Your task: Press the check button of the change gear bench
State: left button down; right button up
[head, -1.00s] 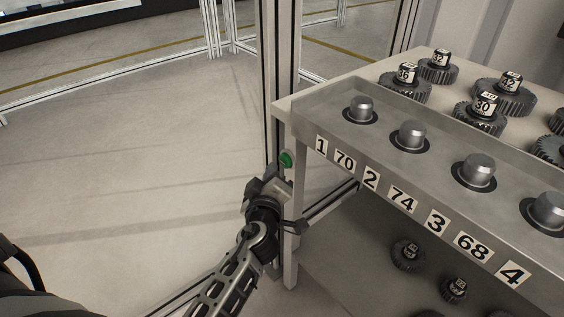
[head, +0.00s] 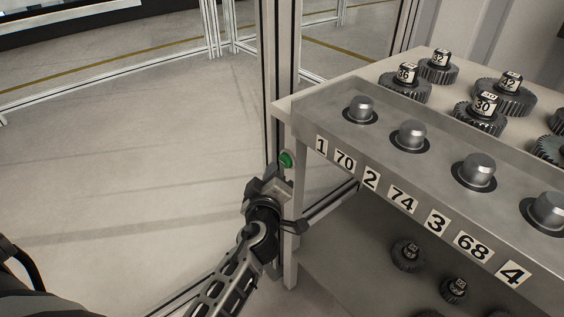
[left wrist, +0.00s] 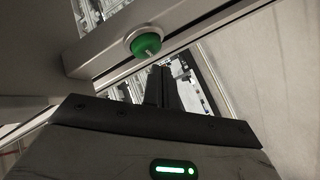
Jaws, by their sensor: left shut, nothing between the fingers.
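The green check button (head: 287,159) sits in a pale round collar on the left leg of the change gear bench (head: 292,228). It also shows in the left wrist view (left wrist: 147,44), just beyond the fingertips. My left gripper (head: 272,182) is shut and empty, just below the button in the head view. In the left wrist view the shut fingers (left wrist: 161,75) point toward the button's lower right edge. I cannot tell whether the tips touch it. My right gripper is not in view.
The bench top carries several metal posts (head: 409,135) and dark numbered gears (head: 484,115). Number labels (head: 402,198) run along its front edge. More gears (head: 408,255) lie on the lower shelf. An upright frame post (head: 283,60) stands behind the button. The floor at left is clear.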

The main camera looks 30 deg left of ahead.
pick_arm(q)
jog(key=shift+w, duration=0.1)
jog(key=shift+w+d+r+b, duration=0.1)
jog(key=shift+w+d+b, duration=0.15)
jog(key=shift+w+b, duration=0.1)
